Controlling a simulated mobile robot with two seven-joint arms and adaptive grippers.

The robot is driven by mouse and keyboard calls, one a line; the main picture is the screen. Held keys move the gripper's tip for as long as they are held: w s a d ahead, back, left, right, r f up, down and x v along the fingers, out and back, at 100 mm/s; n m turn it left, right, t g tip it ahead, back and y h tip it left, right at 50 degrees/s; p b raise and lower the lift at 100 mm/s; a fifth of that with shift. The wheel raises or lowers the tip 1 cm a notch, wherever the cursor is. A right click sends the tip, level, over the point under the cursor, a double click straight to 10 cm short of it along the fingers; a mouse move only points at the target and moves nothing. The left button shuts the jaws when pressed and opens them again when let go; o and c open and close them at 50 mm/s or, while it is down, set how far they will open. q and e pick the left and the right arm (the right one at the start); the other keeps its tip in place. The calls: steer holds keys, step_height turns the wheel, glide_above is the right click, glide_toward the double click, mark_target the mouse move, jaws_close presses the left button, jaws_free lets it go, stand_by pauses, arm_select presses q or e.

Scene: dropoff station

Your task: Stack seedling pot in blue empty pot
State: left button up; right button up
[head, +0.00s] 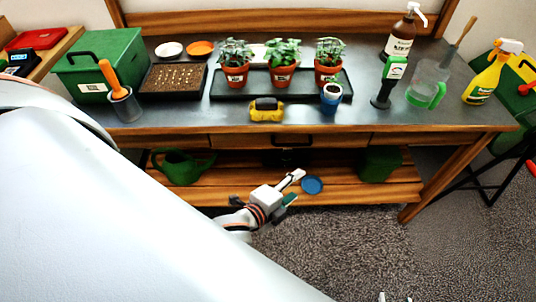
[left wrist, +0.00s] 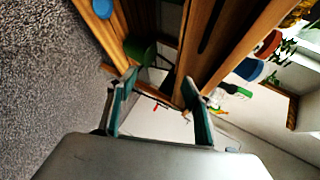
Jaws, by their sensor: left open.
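A blue pot (head: 329,108) stands at the front of the bench, by the front right part of the dark tray. The blue pot also shows in the left wrist view (left wrist: 249,69). Several terracotta pots with green seedlings, such as the middle one (head: 282,75), stand on the tray. My left gripper (head: 299,185) is open and empty, below the benchtop in front of the lower shelf. Its parted fingers show in the left wrist view (left wrist: 158,88).
A yellow tool (head: 266,110) lies left of the blue pot; a dark scanner (head: 384,88) stands to its right. The bench's front edge (head: 300,139) is above my left gripper. A watering can (head: 182,166), a blue disc (head: 312,185) and a green bin (head: 378,165) sit on the lower shelf.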

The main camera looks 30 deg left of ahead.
arm_select(q)
steer(key=s+a+f+n+g, duration=0.1)
steer(key=s+f+n+g, duration=0.1)
steer(key=s+f+n, duration=0.8)
steer(key=s+n, duration=0.1)
steer(key=n, duration=0.3)
steer(key=shift+a+f+h, duration=0.3)
steer(key=shift+f+h, duration=0.05)
steer(key=shift+h, duration=0.05)
